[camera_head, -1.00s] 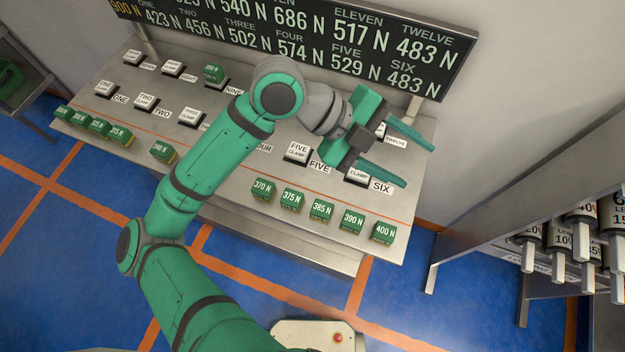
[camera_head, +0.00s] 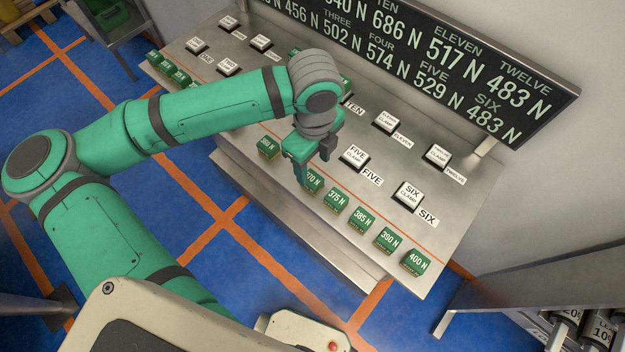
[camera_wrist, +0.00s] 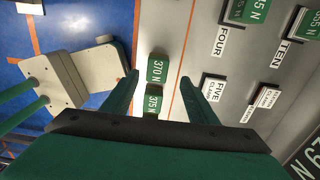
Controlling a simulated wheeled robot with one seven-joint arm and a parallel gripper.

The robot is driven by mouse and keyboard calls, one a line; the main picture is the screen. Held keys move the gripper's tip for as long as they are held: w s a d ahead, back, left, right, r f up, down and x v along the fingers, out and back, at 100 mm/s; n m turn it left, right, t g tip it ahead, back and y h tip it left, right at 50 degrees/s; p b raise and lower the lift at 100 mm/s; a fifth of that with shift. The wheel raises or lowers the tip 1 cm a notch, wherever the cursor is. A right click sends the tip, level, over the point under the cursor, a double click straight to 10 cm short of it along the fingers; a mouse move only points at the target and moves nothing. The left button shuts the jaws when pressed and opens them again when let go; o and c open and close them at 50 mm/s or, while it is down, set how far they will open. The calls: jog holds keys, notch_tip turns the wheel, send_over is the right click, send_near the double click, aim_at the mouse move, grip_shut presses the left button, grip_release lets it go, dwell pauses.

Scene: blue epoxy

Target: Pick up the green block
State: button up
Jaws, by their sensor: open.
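Several green blocks with white force labels stand along the front edge of the sloping metal bench. The 370 N block (camera_head: 312,182) is close by my gripper (camera_head: 312,163), partly hidden by a finger in the head view. My gripper is open and points down. In the wrist view, the 370 N block (camera_wrist: 158,68) shows between the spread fingers, with the 375 N block (camera_wrist: 152,102) nearer the palm. Nothing is held. The 375 N (camera_head: 337,199), 385 N (camera_head: 362,219), 390 N (camera_head: 388,241) and 400 N (camera_head: 415,262) blocks run to the right.
Clamp pads such as FIVE (camera_head: 355,157) and SIX (camera_head: 408,194) sit behind the row. Another green block (camera_head: 268,147) stands left of my gripper, with several more at the far left. A dark display board (camera_head: 440,70) rises behind the bench.

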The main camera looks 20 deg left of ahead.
aim_at(312, 178)
jog(key=shift+s+a+f, duration=0.1)
jog(key=shift+s+f, duration=0.05)
jog(key=shift+f, duration=1.7)
jog(key=shift+s+f, duration=0.1)
jog(key=shift+f, duration=1.7)
jog(key=c, duration=1.2)
